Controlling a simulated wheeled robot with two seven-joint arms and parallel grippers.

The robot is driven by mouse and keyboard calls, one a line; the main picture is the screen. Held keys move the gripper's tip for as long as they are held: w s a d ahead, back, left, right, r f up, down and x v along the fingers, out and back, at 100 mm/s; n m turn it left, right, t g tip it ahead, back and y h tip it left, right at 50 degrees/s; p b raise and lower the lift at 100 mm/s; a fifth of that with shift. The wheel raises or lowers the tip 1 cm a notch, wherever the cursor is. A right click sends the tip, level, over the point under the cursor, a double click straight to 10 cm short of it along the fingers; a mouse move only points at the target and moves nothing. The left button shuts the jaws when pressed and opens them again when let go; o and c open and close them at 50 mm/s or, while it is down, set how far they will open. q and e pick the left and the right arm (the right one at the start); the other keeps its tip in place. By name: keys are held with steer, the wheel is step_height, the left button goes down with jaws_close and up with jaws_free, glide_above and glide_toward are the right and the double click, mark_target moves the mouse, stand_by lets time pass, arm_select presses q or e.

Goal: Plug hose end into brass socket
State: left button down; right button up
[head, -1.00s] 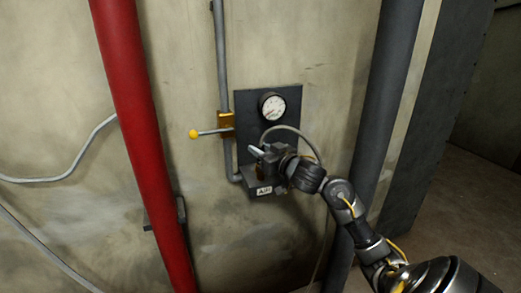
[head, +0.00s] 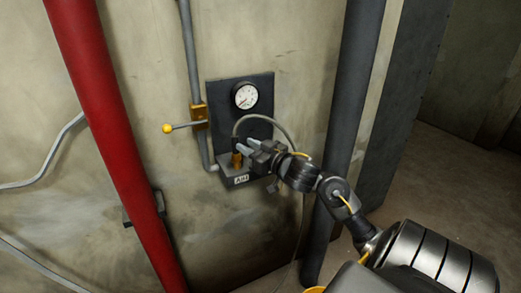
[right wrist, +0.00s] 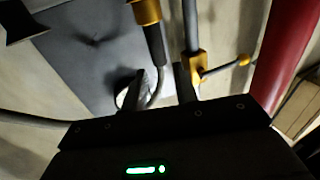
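The brass socket (head: 237,160) stands upright on the small shelf of the dark wall panel. The black hose end (head: 237,144) sits upright in its top, and the grey hose arcs up and right from it. The right wrist view, turned over, shows the brass socket (right wrist: 146,12) with the black hose end (right wrist: 155,45) against it. My right gripper (head: 252,147) is just right of the hose end, its fingers pointing left. In the right wrist view its fingers (right wrist: 163,88) are apart, with the hose end beyond their tips. My left gripper is out of view.
A round gauge (head: 245,96) is on the panel (head: 222,95) above the socket. A yellow-knobbed lever (head: 182,126) sticks out left of the panel. A red pipe (head: 110,130) stands at left and a dark pipe (head: 350,120) at right, behind my right arm.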

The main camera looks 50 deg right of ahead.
steer(key=s+p, duration=0.1)
steer(key=s, duration=0.3)
steer(key=shift+s+p, duration=0.35)
steer(key=shift+s, duration=0.05)
stand_by(0.5)
